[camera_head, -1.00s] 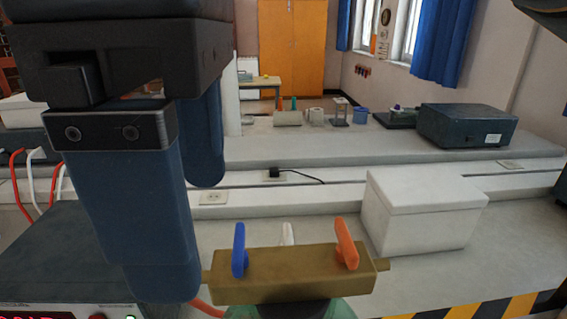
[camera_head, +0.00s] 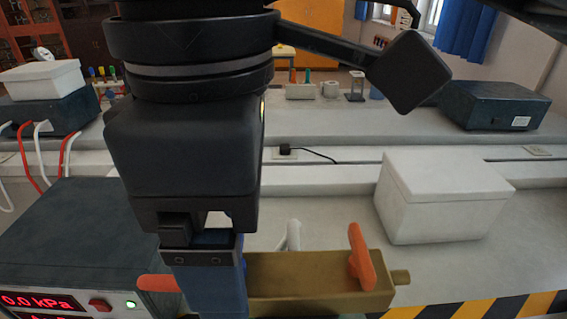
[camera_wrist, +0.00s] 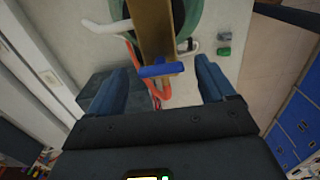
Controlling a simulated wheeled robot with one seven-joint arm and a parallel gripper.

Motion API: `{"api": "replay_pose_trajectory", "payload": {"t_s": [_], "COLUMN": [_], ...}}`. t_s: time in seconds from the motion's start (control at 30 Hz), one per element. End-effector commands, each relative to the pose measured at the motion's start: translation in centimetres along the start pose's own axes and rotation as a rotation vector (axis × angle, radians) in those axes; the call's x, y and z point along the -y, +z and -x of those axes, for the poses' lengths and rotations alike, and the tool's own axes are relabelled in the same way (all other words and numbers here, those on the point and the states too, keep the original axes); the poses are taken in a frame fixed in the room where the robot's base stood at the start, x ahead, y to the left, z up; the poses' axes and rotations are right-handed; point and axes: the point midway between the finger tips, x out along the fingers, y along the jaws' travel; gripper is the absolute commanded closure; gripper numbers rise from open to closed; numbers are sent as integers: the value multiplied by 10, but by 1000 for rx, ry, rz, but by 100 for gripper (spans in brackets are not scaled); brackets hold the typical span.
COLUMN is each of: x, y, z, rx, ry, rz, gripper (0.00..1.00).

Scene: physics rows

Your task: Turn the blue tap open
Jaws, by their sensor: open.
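The brass manifold (camera_head: 310,285) lies along the bottom of the head view, with an orange tap (camera_head: 361,257) at its right and a white tap (camera_head: 293,236) behind. The blue tap is hidden there behind my gripper (camera_head: 210,290). In the wrist view the blue tap (camera_wrist: 160,70) lies across the end of the brass body (camera_wrist: 152,30). My gripper (camera_wrist: 163,73) is open, one finger on each side of the blue tap, with gaps showing on both sides. The white tap (camera_wrist: 107,26) shows at upper left in the wrist view.
A white box (camera_head: 440,200) stands right of the manifold. A pressure unit (camera_head: 80,250) with a red display reading 0.0 kPa is at the left. An orange-red hose (camera_wrist: 130,50) runs beside the brass body. Bench behind is partly clear.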

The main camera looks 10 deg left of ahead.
Motion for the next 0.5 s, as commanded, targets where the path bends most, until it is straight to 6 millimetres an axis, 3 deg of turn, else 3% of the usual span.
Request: {"api": "replay_pose_trajectory", "payload": {"t_s": [0.27, 0.5], "x": [0, 0], "y": [0, 0], "z": [-2, -2], "rx": [0, 0], "ry": [0, 0], "rz": [0, 0], "gripper": [17, 40]}}
